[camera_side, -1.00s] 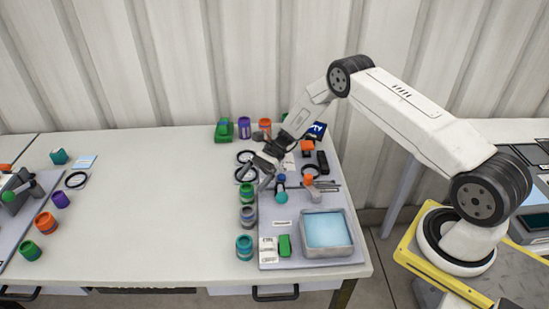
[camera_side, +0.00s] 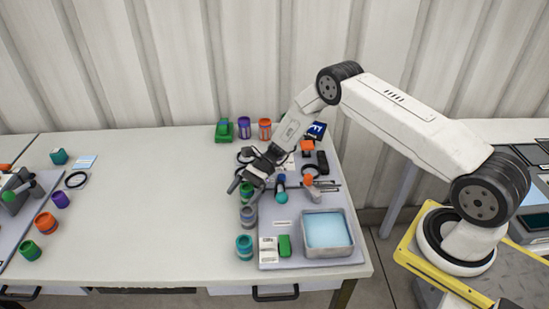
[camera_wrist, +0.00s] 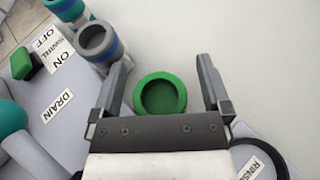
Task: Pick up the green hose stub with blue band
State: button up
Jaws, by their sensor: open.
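A green hose stub (camera_wrist: 160,97) stands upright on the pale table, its round hollow top facing the wrist camera. In the side view the green stub (camera_side: 246,188) is partly hidden behind my gripper; I cannot clearly make out a blue band on it now. My gripper (camera_wrist: 163,72) is open above the stub, one finger on each side of it in the wrist view, with nothing held. In the side view my gripper (camera_side: 244,190) points down over the stub. I cannot tell how far the fingertips are above it.
A grey stub with a blue band (camera_wrist: 97,42) stands close beside the green one, with a teal stub (camera_side: 244,247) beyond it. The grey board (camera_side: 270,220) with a lit tray (camera_side: 327,231) lies to the right. Open table (camera_side: 150,200) lies to the left.

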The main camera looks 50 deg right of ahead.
grip_shut()
dwell(0.3)
jog(key=shift+r, duration=0.1)
jog(key=shift+r, duration=0.75)
jog(key=s+d+r, duration=0.1)
jog(key=s+r, duration=1)
jog(key=s, duration=0.3)
jog(key=shift+d+r, duration=0.15)
jog(key=shift+d, duration=0.1)
jog(key=shift+w, duration=0.15)
